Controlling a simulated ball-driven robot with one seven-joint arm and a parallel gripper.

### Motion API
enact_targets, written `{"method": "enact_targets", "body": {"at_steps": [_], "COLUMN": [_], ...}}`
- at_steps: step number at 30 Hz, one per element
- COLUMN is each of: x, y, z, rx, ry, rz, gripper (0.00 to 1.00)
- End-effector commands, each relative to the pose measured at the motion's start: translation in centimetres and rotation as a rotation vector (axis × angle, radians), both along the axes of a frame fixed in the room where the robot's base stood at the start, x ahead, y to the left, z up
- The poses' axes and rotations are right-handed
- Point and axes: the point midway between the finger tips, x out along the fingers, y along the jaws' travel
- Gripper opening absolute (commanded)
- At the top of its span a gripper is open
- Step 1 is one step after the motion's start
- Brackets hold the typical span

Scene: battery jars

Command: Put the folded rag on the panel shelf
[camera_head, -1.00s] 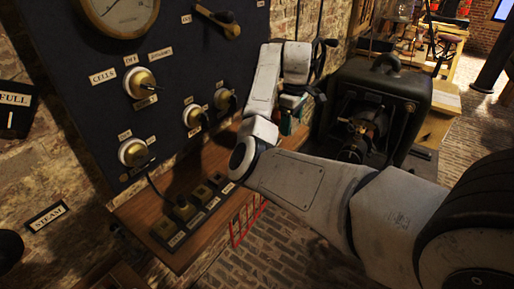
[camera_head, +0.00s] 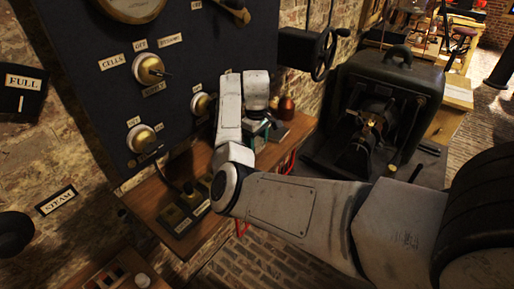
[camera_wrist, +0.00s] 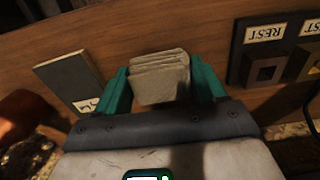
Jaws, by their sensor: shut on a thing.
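The folded rag (camera_wrist: 160,78) is a grey-beige stack of layers in the wrist view. My gripper (camera_wrist: 163,88) is shut on it, with a teal finger on each side. In the head view my gripper (camera_head: 262,132) is over the far part of the wooden panel shelf (camera_head: 150,196), below the dark panel. The shelf wood (camera_wrist: 205,40) also shows behind the rag in the wrist view. The rag is hidden or too small to make out in the head view. I cannot tell whether it touches the shelf.
Switch blocks with labels (camera_head: 182,213) sit on the shelf's near part; a "REST" block (camera_wrist: 265,60) is right of the rag in the wrist view. A flat grey plate (camera_wrist: 68,75) lies left of it. A copper-coloured vessel (camera_head: 286,108) stands beyond my gripper. A black machine (camera_head: 385,110) stands right.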

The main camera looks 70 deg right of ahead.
Motion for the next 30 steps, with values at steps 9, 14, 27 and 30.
{"method": "enact_targets", "body": {"at_steps": [9, 14, 27, 30], "x": [-0.1, -0.2, -0.2, -0.2], "y": [0.0, 0.0, 0.0, 0.0], "z": [-2.8, -2.8, -3.0, -3.0], "rx": [0.001, 0.001, 0.001, 0.001], "ry": [0.001, 0.001, 0.001, 0.001], "rz": [-0.001, -0.001, -0.001, -0.001], "gripper": [0.4, 0.4, 0.95, 0.95]}}
